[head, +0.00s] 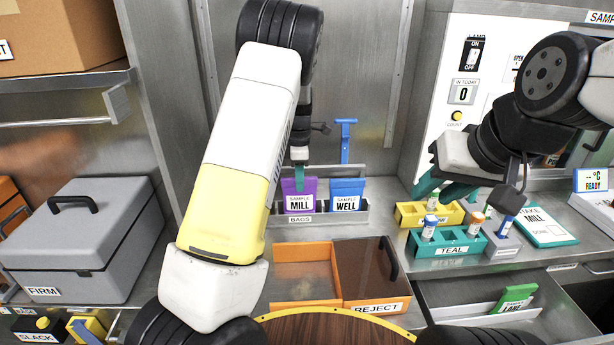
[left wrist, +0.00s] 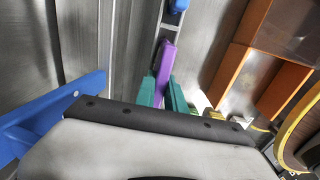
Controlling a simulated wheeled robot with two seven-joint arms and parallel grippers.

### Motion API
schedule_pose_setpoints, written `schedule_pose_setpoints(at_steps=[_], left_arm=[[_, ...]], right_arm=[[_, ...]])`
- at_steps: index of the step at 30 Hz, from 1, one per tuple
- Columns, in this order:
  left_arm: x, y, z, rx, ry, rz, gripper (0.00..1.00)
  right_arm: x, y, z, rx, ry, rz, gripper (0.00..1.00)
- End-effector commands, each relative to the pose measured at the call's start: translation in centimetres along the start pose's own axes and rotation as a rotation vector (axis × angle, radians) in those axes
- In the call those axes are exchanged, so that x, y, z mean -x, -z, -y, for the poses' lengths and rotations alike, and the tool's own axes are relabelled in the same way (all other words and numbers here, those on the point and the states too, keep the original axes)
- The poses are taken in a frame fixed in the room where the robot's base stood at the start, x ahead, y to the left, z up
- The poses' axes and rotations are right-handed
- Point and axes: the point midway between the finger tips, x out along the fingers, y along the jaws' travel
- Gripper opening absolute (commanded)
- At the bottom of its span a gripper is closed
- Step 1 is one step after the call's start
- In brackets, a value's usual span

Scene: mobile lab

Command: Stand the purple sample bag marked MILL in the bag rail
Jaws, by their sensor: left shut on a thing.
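The purple sample bag marked MILL (head: 299,199) is upright at the left part of the grey bag rail (head: 338,219), its lower edge at the rail's front lip. How deep it sits is hidden. My left gripper (head: 299,178) is above it, shut on its top. In the left wrist view the purple bag (left wrist: 166,62) shows between the teal fingers (left wrist: 163,92). The blue bag marked WELL (head: 346,195) stands beside it in the rail. My right gripper (head: 440,187) looks open and empty, above the racks at the right.
A yellow rack (head: 410,215) and a teal rack (head: 480,247) with vials stand to the right. An orange-brown box marked REJECT (head: 372,306) is in front of the rail. A grey box marked FIRM (head: 85,240) is at the left.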

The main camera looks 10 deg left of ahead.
Motion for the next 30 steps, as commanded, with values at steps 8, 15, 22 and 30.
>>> schedule_pose_setpoints(at_steps=[8, 15, 22, 30], left_arm=[[-0.8, -0.02, -0.02, 0.0, -0.001, 0.001, 0.0], [-1.08, -0.02, -0.02, 0.0, -0.001, 0.001, 0.22], [-1.07, -0.01, -0.01, 0.0, -0.001, 0.001, 0.36], [-0.23, -0.04, -0.06, -0.001, -0.002, 0.001, 0.36]], right_arm=[[0.0, 0.0, 0.0, 0.0, 0.0, 0.0, 0.34], [0.0, 0.0, 0.0, 0.0, 0.0, 0.0, 0.34], [0.0, 0.0, 0.0, 0.0, 0.0, 0.0, 0.34], [0.0, 0.0, 0.0, 0.0, 0.0, 0.0, 0.34]])
